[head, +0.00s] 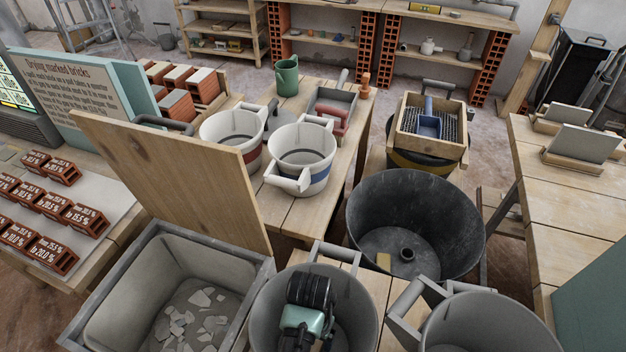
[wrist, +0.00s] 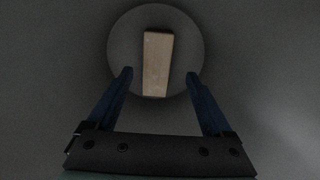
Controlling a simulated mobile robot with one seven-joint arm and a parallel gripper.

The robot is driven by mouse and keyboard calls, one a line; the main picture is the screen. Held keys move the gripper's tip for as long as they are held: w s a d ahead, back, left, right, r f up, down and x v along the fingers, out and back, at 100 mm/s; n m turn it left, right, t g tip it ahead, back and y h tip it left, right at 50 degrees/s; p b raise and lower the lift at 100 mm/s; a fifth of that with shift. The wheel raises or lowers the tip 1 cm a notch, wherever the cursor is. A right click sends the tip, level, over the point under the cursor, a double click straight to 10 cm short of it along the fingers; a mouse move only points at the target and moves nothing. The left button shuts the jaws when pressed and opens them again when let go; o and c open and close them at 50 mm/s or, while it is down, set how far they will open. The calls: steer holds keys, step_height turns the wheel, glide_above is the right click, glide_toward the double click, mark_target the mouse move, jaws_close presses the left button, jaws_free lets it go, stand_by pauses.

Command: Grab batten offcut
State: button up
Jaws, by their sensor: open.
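A pale wooden batten offcut (wrist: 157,64) lies on the round floor of a grey bucket in the wrist view. It is long and slightly tapered, pointing roughly up the picture. My gripper (wrist: 159,74) is open, with one blue finger on each side of the offcut's lower part in the picture. I cannot tell how far above it the fingertips are; no contact shows. In the head view my black and teal wrist reaches down into the grey bucket (head: 262,318) at the bottom middle. The fingers and the offcut are hidden there.
The bucket's wall surrounds my gripper closely. A second grey bucket (head: 480,325) stands to the right, a lidded grey bin (head: 250,285) with rubble to the left. Behind are a large black tub (head: 415,205) and two white buckets (head: 305,155).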

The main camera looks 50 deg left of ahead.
steer(key=f, duration=0.5)
steer(key=shift+w+d, duration=0.2)
steer(key=shift+c, duration=0.3)
jaws_close()
